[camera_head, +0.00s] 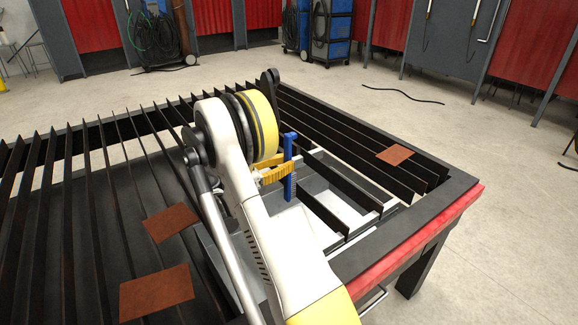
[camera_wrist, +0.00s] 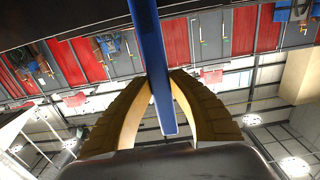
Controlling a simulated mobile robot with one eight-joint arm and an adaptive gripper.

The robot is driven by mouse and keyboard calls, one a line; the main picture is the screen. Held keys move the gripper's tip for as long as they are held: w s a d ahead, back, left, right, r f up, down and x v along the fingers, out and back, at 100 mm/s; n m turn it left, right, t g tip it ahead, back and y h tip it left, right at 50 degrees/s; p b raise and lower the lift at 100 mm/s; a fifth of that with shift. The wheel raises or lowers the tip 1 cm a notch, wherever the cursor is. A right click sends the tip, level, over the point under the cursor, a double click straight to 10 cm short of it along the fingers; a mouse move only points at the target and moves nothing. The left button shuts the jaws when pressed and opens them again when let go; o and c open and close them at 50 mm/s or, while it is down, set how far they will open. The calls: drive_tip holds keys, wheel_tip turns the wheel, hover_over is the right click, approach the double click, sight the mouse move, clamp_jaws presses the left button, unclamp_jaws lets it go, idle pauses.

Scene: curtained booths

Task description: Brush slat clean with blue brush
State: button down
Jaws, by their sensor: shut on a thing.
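My gripper (camera_head: 284,173) has yellow fingers shut on the blue brush (camera_head: 289,157). The brush stands roughly upright in the head view, beside the inner ends of short dark slats (camera_head: 341,181) in the table's opening. I cannot tell whether its lower end touches a slat. In the wrist view, its long blue handle (camera_wrist: 149,40) runs between the two ribbed fingers of my gripper (camera_wrist: 164,76). The brush's bristles are not clear in either view. Part of the slat area is hidden behind my arm.
The slatted table (camera_head: 435,208) has a dark frame and a red front edge. Rust-brown plates lie on it: one at right (camera_head: 395,154), two at left (camera_head: 171,222) (camera_head: 156,292). A pale tray (camera_head: 352,215) lies below the slats. Booths with red curtains stand behind, across open floor.

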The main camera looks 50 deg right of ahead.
drive_tip(key=shift+s+a, duration=1.75)
drive_tip(key=shift+s, duration=4.05)
drive_tip(key=w+d, duration=0.2)
drive_tip(key=w, duration=0.5)
drive_tip(key=w+d, duration=0.2)
drive_tip(key=w, duration=0.5)
drive_tip(key=shift+w+d, duration=0.15)
drive_tip(key=shift+d, duration=0.25)
drive_tip(key=v, duration=0.7)
drive_tip(key=shift+r, duration=0.1)
